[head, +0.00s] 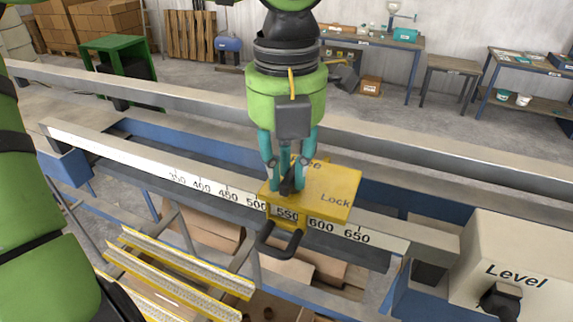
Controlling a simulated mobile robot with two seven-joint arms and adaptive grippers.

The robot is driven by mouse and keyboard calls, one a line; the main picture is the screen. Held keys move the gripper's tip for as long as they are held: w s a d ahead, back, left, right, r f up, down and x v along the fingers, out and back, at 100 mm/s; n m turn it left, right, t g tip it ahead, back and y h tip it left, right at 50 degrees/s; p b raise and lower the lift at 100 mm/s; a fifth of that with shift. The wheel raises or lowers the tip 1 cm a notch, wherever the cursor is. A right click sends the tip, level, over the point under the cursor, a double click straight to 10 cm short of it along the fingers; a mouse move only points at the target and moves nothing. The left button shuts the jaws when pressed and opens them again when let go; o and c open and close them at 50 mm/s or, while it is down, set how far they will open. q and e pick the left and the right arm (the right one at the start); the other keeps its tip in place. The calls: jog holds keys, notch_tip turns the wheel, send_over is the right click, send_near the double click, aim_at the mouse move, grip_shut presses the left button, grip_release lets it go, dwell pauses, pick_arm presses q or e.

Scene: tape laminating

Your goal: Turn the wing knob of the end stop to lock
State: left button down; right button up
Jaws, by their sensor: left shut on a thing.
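The yellow end stop (335,187) sits on the white ruled rail near the 550 mark. The word "Lock" shows on the right of its top, and a partly covered word is behind the gripper. My left gripper (287,187) points down over the top of the end stop. Its fingers are closed on the dark wing knob (288,184), which is mostly hidden by them. A black bent handle (279,244) hangs at the front of the end stop. My right gripper is not in view.
The ruled rail (110,152) runs across the bench from left to right. A beige box marked "Level" (520,255) with a black knob stands at the right. Yellow-edged strips (180,268) and cardboard boxes lie below. Tables stand far behind.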

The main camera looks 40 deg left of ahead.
pick_arm(q)
jog(key=shift+f, duration=0.1)
jog(key=m+b, duration=0.1)
jog(key=m, duration=0.2)
jog(key=shift+w+a, duration=0.1)
jog(key=shift+a, duration=0.05)
jog(key=m, duration=0.2)
jog(key=m+b, duration=0.1)
jog(key=m, duration=0.1)
jog(key=shift+w+a+m, duration=0.15)
jog(key=shift+a+m, duration=0.05)
jog(key=shift+m, duration=0.1)
jog(key=m, duration=0.4)
jog(key=shift+w+a+m, duration=0.1)
jog(key=shift+w+m, duration=0.05)
jog(key=shift+m, duration=0.15)
jog(key=m, duration=0.5)
jog(key=shift+w, duration=0.25)
jog(key=shift+f+m, duration=0.1)
jog(key=shift+m, duration=0.3)
jog(key=c, duration=1.1)
grip_release()
jog(key=shift+w, duration=0.1)
